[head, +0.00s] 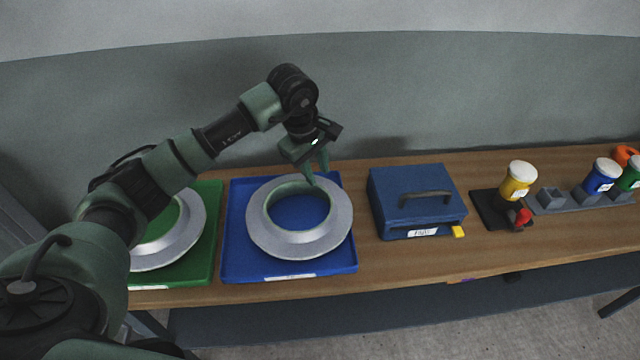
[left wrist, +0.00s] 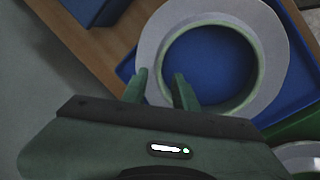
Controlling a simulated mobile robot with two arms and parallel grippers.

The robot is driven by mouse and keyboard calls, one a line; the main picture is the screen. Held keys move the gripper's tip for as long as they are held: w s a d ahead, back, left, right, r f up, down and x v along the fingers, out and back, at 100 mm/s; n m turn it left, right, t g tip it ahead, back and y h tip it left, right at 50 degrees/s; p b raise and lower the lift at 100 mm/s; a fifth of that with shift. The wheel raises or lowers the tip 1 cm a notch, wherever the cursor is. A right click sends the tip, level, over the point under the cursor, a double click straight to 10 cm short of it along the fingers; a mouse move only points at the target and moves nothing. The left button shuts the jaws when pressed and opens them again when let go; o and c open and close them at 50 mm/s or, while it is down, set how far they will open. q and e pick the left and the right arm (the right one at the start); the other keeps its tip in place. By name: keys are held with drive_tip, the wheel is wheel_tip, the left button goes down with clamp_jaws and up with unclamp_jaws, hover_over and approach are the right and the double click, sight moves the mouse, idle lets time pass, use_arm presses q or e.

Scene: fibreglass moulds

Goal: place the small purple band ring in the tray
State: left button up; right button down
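I see no small purple band ring in either view. A large grey ring mould with a pale green inner wall (head: 259,232) lies on the blue tray (head: 236,262). In the left wrist view the same mould (left wrist: 268,75) fills the upper middle, with the tray (left wrist: 297,45) around it. My left gripper (head: 317,172) is at the mould's far rim, fingers pointing down. In the left wrist view its fingers (left wrist: 159,90) stand apart, with part of the rim between them; I cannot tell whether they touch it. My right gripper is not in view.
A second grey ring (head: 190,240) lies on a green tray (head: 211,205), partly behind my left arm. Right of the blue tray stand a blue case (head: 390,190) with a handle, a yellow jar (head: 516,185) and a blue jar (head: 600,180). Bare wooden table (head: 400,262) shows in front.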

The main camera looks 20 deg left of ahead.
use_arm(q)
drive_tip(key=v, duration=0.5)
drive_tip(key=shift+s+r+b, duration=0.1)
drive_tip(key=shift+r+b, duration=0.3)
